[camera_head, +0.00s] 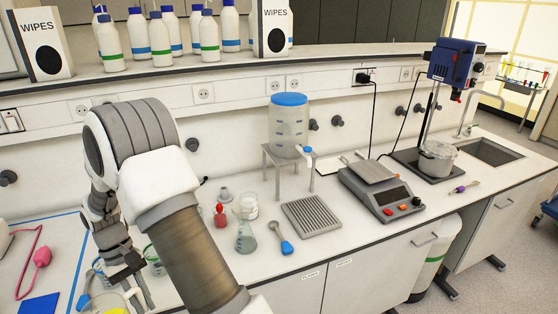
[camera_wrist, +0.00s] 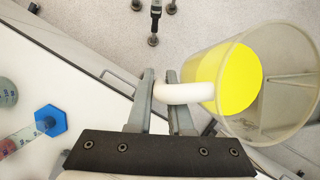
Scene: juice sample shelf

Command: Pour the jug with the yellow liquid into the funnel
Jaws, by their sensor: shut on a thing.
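The jug (camera_wrist: 290,58) is clear with yellow liquid (camera_wrist: 238,80) inside, and fills the right of the wrist view. My gripper (camera_wrist: 160,76) is shut on its white handle (camera_wrist: 180,93). In the head view my gripper (camera_head: 128,272) is at the lower left, with part of the jug (camera_head: 107,303) and its yellow liquid at the bottom edge. Most of the jug is cut off there. A small pale grey object (camera_head: 225,195) on the bench may be the funnel, but I cannot tell for sure.
A dispenser (camera_head: 288,125) stands on a stand behind. A blue hexagonal base (camera_wrist: 50,120) shows left in the wrist view. Floor shows beyond the bench edge.

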